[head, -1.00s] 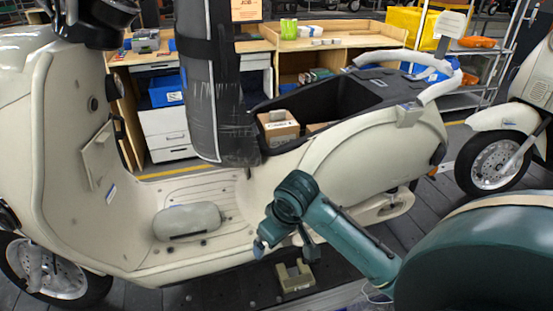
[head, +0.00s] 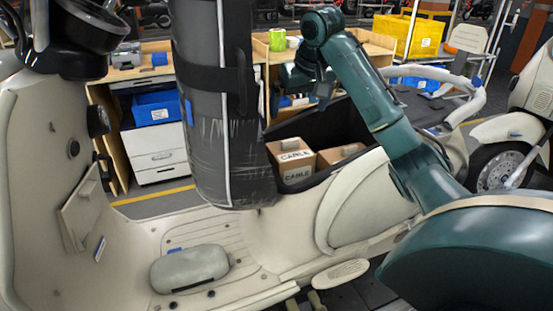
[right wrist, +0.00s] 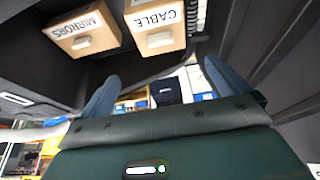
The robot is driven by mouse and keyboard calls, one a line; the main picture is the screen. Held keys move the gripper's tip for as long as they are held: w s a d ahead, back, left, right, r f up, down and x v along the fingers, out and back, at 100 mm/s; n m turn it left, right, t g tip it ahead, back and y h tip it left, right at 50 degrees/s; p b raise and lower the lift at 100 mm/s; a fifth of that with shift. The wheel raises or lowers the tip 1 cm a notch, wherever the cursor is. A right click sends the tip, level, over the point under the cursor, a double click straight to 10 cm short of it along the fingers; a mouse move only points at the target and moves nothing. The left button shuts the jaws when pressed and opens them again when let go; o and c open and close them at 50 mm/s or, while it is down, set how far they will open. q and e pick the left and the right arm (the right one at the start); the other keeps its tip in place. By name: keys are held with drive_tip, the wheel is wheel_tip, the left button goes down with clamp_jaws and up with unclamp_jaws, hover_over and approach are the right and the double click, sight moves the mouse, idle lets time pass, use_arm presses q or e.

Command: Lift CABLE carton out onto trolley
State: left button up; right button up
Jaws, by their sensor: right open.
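The brown CABLE carton (head: 295,172) sits in the dark open bay (head: 335,120) under the scooter's seat, in the head view. In the right wrist view the CABLE carton (right wrist: 155,20) shows its label and a pale slot, beside the MIRRORS carton (right wrist: 84,28). My right gripper (head: 300,100) hangs above the bay, apart from the cartons. Its two blue fingers are spread and empty in the right wrist view (right wrist: 163,85). My left gripper is not in view. I cannot tell for sure which thing is the trolley.
A workbench with a blue bin (head: 158,106) and a yellow crate (head: 408,35) stand behind.

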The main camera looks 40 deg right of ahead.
sight(291, 140)
drive_tip(key=b+x, duration=0.1)
drive_tip(key=x, duration=0.6)
drive_tip(key=shift+w+f, duration=0.1)
drive_tip(key=shift+f, duration=0.25)
drive_tip(key=shift+s+p+x, duration=0.15)
drive_tip(key=shift+p+x, duration=0.1)
drive_tip(key=shift+x, duration=1.1)
drive_tip(key=shift+s+p+x, duration=0.15)
drive_tip(key=shift+p+x, duration=0.1)
drive_tip(key=shift+x, duration=1.05)
drive_tip(key=shift+a+f, duration=0.1)
drive_tip(key=shift+a, duration=0.1)
drive_tip(key=shift+c, duration=0.4)
drive_tip(key=c, duration=0.9)
